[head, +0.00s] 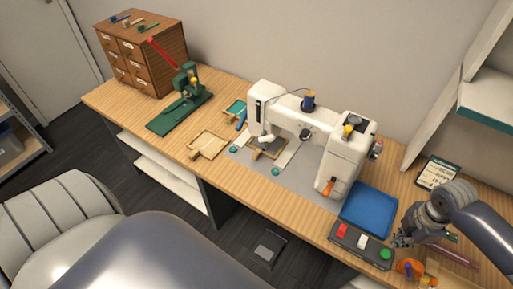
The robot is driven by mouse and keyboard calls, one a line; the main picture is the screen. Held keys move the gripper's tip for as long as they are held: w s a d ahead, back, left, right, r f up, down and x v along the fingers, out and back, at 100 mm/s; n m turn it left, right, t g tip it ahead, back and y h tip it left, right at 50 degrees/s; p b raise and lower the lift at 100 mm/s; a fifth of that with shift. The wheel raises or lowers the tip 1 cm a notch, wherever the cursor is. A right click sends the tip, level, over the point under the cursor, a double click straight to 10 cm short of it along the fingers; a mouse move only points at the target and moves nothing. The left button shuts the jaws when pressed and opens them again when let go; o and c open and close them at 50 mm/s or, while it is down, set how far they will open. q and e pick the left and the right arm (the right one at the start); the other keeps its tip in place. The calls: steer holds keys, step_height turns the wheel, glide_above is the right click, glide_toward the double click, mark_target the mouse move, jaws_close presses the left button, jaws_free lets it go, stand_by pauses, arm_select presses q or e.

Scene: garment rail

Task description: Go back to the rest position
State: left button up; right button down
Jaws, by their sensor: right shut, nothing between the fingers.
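My right gripper (404,238) is at the lower right, over the right end of the wooden table (232,91). It is shut and empty. It hangs just right of a control box (347,234) with red, white and green buttons, near a blue tray (369,211). My right arm reaches in from the right edge. My left gripper does not show.
A white sewing machine (345,150) stands mid-table. A green press (184,88) and a wooden drawer cabinet (143,56) stand at the left. Orange and purple items (409,268) lie below my right gripper. A shelf (487,98) rises at the right. A pedal (268,247) lies on the floor.

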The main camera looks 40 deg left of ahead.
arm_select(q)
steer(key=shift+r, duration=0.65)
arm_select(e)
steer(key=shift+r, duration=0.7)
